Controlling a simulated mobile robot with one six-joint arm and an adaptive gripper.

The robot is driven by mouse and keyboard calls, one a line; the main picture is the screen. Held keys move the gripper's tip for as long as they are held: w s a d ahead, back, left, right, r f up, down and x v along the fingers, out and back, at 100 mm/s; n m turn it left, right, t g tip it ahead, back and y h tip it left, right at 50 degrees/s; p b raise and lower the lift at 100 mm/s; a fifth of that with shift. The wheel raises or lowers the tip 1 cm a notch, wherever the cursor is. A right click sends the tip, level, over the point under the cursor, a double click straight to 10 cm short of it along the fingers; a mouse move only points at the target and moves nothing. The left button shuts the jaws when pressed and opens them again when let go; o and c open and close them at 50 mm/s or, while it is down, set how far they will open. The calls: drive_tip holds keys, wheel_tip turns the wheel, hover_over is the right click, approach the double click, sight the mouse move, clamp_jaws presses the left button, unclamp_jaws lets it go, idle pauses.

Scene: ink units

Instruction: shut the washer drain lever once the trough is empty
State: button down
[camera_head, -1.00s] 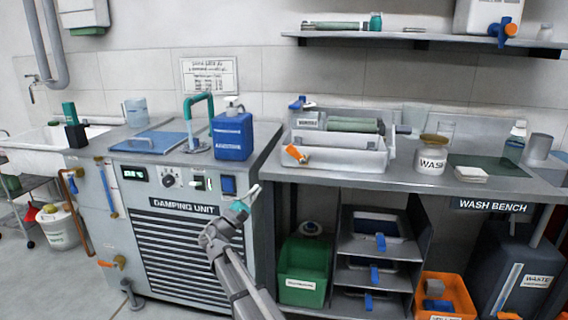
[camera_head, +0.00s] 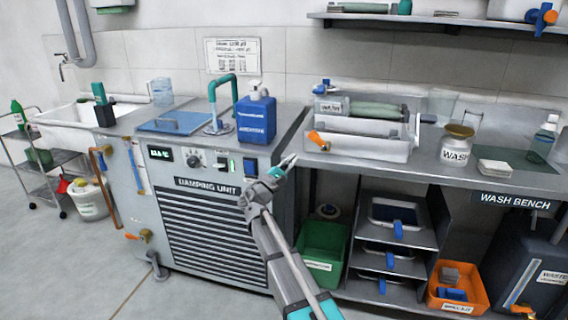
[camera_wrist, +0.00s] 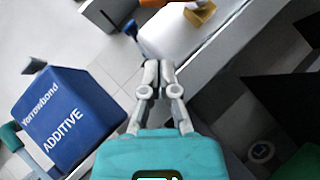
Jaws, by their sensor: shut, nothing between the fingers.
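The washer trough (camera_head: 358,146) is a pale box on the wash bench with a grey-green roller (camera_head: 375,111) behind its front wall. An orange lever (camera_head: 319,140) sticks out at its front left, tilted up to the left. Whether liquid lies in the trough cannot be told. My gripper (camera_head: 288,162) is shut and empty, in front of the damping unit's right edge, lower left of the lever and apart from it. In the wrist view its closed fingertips (camera_wrist: 158,68) point toward a white body (camera_wrist: 178,36) with a blue handle (camera_wrist: 131,28).
A blue additive can (camera_head: 256,118) stands on the damping unit (camera_head: 215,225), close left of my gripper; it also shows in the wrist view (camera_wrist: 70,125). A white WASH jar (camera_head: 456,146) stands right of the trough. Green (camera_head: 322,248) and orange (camera_head: 457,290) bins sit below the bench.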

sight(313, 134)
drive_tip(key=shift+w+d+r+p, duration=0.2)
drive_tip(key=shift+d+r+p, duration=0.8)
drive_tip(key=shift+d+r, duration=0.15)
drive_tip(key=shift+w+d+r+p, duration=0.15)
drive_tip(key=shift+d+r+p, duration=0.85)
drive_tip(key=shift+d+r, duration=0.1)
drive_tip(key=shift+r+m+g+p, duration=0.5)
drive_tip(key=shift+m+g+p, duration=0.3)
drive_tip(key=shift+m+p, duration=0.25)
drive_tip(key=r+m+g+p, duration=0.1)
drive_tip(key=p, duration=0.1)
drive_tip(key=m+g+p, duration=0.1)
drive_tip(key=m+p, duration=0.1)
drive_tip(key=shift+d+r, duration=0.2)
drive_tip(key=shift+r, duration=0.2)
drive_tip(key=m+g+p, duration=0.1)
drive_tip(key=p, duration=0.1)
drive_tip(key=r+m+g+y+p, duration=0.1)
drive_tip(key=shift+s+d+p, duration=0.15)
drive_tip(key=shift+d+p, duration=0.15)
drive_tip(key=shift+p, duration=0.1)
drive_tip(key=m+p, duration=0.1)
drive_tip(key=m+y+p, duration=0.1)
drive_tip(key=shift+s+d+r+g+p, duration=0.15)
drive_tip(key=shift+d+r+g+p, duration=0.05)
drive_tip(key=shift+d+g+p, duration=0.2)
drive_tip(key=shift+f, duration=0.25)
drive_tip(key=shift+a, duration=0.15)
